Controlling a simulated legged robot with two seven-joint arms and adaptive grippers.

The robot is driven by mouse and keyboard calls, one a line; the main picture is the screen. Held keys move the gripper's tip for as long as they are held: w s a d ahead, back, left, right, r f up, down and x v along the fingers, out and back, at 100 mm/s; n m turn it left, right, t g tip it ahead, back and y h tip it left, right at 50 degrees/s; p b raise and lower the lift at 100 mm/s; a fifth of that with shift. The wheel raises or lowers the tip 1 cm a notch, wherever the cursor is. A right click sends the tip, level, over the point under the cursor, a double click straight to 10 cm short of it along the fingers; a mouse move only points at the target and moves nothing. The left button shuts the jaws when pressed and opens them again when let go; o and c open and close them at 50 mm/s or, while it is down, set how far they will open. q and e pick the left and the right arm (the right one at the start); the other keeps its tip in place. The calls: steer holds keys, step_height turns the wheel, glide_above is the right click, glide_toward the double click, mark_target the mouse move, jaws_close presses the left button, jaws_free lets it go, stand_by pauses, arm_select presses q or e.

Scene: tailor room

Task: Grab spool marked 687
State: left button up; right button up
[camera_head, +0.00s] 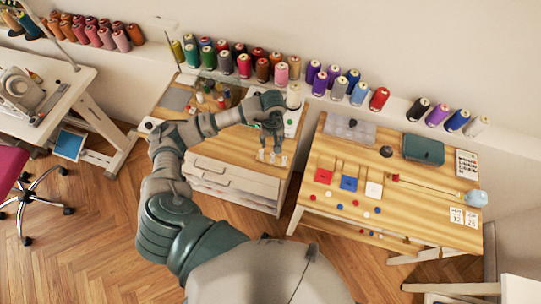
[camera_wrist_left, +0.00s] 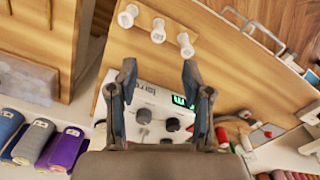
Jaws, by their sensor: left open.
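Three small white spools stand in a row near the front edge of the middle wooden table: a left one (camera_head: 261,154), a middle one (camera_head: 272,157) and a right one (camera_head: 284,160). In the left wrist view they show at the top as three pale round-ended pieces (camera_wrist_left: 127,15), (camera_wrist_left: 158,31), (camera_wrist_left: 185,45). Marks on them are too small to read, so I cannot tell which is 687. My left gripper (camera_head: 272,138) is open and empty, above the table just behind the spools. Its two fingers (camera_wrist_left: 159,72) are spread in the left wrist view. My right gripper is not in view.
A white device with dark knobs and a green display (camera_wrist_left: 150,112) lies beneath the fingers. Coloured thread cones (camera_head: 262,70) line the back shelf. The right table (camera_head: 330,160) holds cards and buttons. Bare wood surrounds the small spools.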

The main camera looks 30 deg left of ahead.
mark_target(273, 157)
arm_select(q)
steer(key=f, duration=0.2)
steer(key=d+f, duration=0.1)
steer(key=f, duration=0.1)
steer(key=shift+s+d+f, duration=0.1)
steer(key=shift+f, duration=0.1)
steer(key=shift+f+p, duration=0.3)
steer(key=shift+f, duration=0.25)
steer(key=f, duration=0.3)
steer(key=f+p, duration=0.1)
steer(key=shift+s+a+f, duration=0.35)
steer(key=shift+f, duration=0.15)
steer(key=shift+d, duration=0.35)
steer(key=c, duration=0.7)
steer(key=shift+c, duration=0.6)
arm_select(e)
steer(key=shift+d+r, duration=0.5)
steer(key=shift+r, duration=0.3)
arm_select(q)
steer(key=shift+a, duration=0.2)
